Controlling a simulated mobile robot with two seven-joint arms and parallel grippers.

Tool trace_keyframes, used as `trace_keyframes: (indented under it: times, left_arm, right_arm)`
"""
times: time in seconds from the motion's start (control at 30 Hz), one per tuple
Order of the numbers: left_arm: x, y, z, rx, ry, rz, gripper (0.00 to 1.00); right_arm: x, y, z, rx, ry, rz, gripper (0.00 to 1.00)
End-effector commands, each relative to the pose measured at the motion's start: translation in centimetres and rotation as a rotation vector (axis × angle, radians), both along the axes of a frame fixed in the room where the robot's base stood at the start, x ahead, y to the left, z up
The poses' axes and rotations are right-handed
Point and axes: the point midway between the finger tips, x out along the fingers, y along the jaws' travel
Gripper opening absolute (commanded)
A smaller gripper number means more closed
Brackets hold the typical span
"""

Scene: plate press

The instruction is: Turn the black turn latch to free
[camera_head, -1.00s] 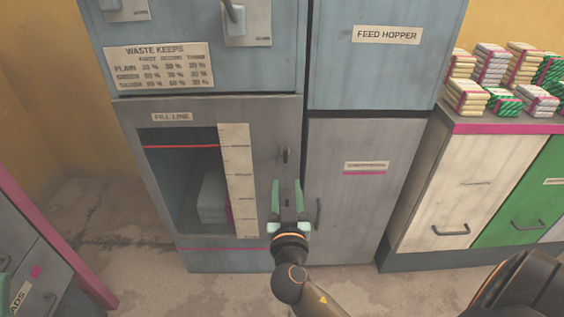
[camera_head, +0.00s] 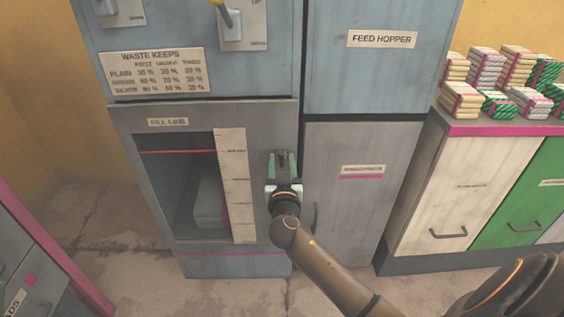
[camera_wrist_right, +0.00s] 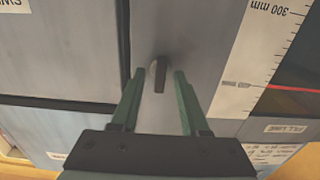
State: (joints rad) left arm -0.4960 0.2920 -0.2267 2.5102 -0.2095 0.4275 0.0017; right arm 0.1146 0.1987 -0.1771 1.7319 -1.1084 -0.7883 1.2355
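The black turn latch (camera_wrist_right: 160,76) is a small dark bar on a round pale base, set on the grey door face. In the right wrist view it lies between the two green fingertips, with a gap on each side. My right gripper (camera_wrist_right: 159,72) is open and close to the latch. In the head view the right gripper (camera_head: 284,158) is in front of the door (camera_head: 258,117), right of the ruler strip, and hides the latch. My left gripper does not show.
The door has a window (camera_head: 178,190) with a red line and a pale block (camera_head: 210,203) inside. The feed hopper panel (camera_head: 375,75) and a lower grey panel (camera_head: 365,200) stand to the right. Wrapped bundles (camera_head: 488,72) lie on the counter at far right.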

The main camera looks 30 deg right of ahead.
Motion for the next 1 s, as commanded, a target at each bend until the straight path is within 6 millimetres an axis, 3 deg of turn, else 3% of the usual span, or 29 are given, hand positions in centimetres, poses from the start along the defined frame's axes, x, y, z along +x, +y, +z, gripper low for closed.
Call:
trace_keyframes:
  times: [0.03,0.4,1.0]
  left_arm:
    - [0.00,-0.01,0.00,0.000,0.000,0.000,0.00]
    - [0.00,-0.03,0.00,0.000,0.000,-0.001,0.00]
    - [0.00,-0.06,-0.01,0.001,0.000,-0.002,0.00]
  right_arm:
    - [-0.01,0.01,0.01,0.000,0.000,0.000,0.41]
    - [-0.04,0.03,0.00,0.000,0.000,0.000,0.00]
    - [-0.03,0.04,-0.02,-0.080,0.049,0.000,0.00]
